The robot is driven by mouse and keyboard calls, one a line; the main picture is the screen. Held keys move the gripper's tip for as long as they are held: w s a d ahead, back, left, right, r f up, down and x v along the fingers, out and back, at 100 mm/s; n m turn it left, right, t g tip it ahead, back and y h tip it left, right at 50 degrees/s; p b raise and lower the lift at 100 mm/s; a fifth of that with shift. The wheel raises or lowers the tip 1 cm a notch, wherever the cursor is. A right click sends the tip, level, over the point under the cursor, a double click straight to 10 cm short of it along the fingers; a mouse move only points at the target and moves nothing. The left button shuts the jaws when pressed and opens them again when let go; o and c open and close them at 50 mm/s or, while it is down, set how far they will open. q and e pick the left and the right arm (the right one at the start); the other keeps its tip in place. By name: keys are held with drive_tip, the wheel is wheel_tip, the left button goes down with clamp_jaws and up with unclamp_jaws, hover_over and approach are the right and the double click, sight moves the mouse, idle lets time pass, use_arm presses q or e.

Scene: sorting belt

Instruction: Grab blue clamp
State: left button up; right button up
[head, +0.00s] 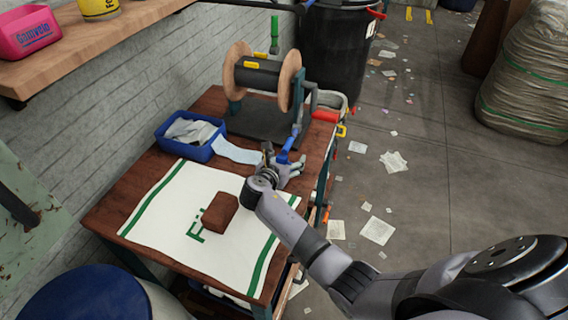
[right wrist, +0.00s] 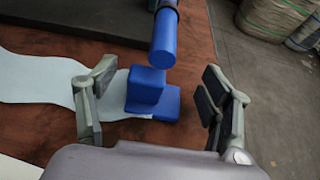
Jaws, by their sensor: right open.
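The blue clamp (head: 289,146) is at the right edge of the wooden table, beside the spool stand. In the right wrist view the blue clamp (right wrist: 150,92) shows as a stepped blue block with a blue cylinder above it. My right gripper (head: 283,168) is at the clamp in the head view. In the right wrist view my right gripper (right wrist: 151,90) is open, with one finger on each side of the blue block and visible gaps to both. My fingers partly hide the clamp in the head view. My left gripper is not in view.
A spool (head: 262,76) on a stand is behind the clamp. A blue bin (head: 205,152) with cloth is to the left, with a pale cloth strip (head: 238,153) beside it. A brown block (head: 220,212) lies on a white green-striped cloth (head: 165,215). Papers litter the floor (head: 420,170).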

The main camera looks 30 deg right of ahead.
drive_tip(key=shift+w+d+f, duration=0.15)
drive_tip(key=shift+w+d, duration=0.05)
drive_tip(key=shift+d, duration=0.05)
drive_tip(key=shift+c, duration=0.2)
drive_tip(key=c, duration=1.1)
